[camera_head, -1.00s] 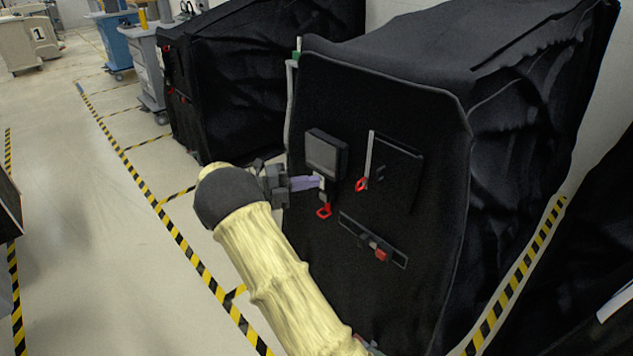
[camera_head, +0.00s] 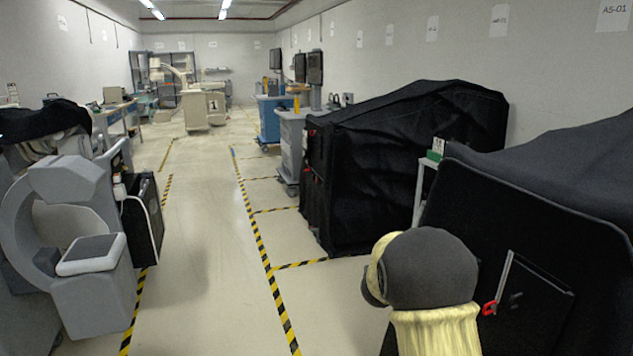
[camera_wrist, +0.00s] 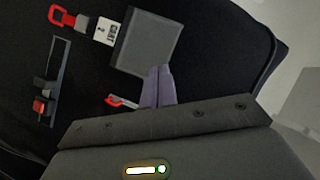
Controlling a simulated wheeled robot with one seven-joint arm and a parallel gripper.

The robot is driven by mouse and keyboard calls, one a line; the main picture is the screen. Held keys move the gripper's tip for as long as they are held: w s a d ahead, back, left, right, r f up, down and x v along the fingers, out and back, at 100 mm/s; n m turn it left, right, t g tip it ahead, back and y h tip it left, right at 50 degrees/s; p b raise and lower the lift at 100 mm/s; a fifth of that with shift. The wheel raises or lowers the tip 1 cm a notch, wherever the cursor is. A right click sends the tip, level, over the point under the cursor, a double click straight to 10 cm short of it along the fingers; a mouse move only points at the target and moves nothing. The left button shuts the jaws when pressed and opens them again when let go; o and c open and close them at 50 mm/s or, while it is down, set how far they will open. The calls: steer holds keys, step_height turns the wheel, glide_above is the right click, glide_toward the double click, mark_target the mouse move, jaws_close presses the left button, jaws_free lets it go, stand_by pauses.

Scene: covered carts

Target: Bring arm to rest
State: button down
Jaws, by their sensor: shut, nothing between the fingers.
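My gripper (camera_wrist: 158,75) shows in the wrist view as two purple fingers pressed together, with nothing between them. Its tips are beside or in front of a grey square box (camera_wrist: 145,42) on the black cart cover; I cannot tell whether they touch it. In the head view my arm (camera_head: 428,270) shows at the lower right, with a dark rounded joint and a pale yellow sleeve. My gripper is hidden there. The near black-covered cart (camera_head: 540,235) stands right of and behind my arm.
In the wrist view, a red loop (camera_wrist: 62,15) and a slotted strip (camera_wrist: 58,80) lie left of the fingers. Another covered cart (camera_head: 385,165) stands farther back. A grey machine (camera_head: 95,285) stands at left. The taped aisle floor (camera_head: 200,235) is clear.

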steer(key=s+a+f+n+g+y, duration=0.2)
steer(key=s+a+f+n+y, duration=0.3)
steer(key=s+a+n+y, duration=0.65)
steer(key=s+f+n+g, duration=0.25)
steer(key=s+n, duration=0.25)
steer(key=s, duration=0.6)
steer(key=s+f+n+g, duration=0.2)
steer(key=s+n+g, duration=0.25)
steer(key=s, duration=0.55)
step_height(320, 180, up, 18)
steer(key=t+p, duration=0.1)
steer(key=p, duration=1.6)
steer(key=shift+w+f+h, duration=0.15)
steer(key=shift+f+h, duration=0.1)
steer(key=shift+h, duration=0.2)
steer(key=shift+w+d, duration=0.1)
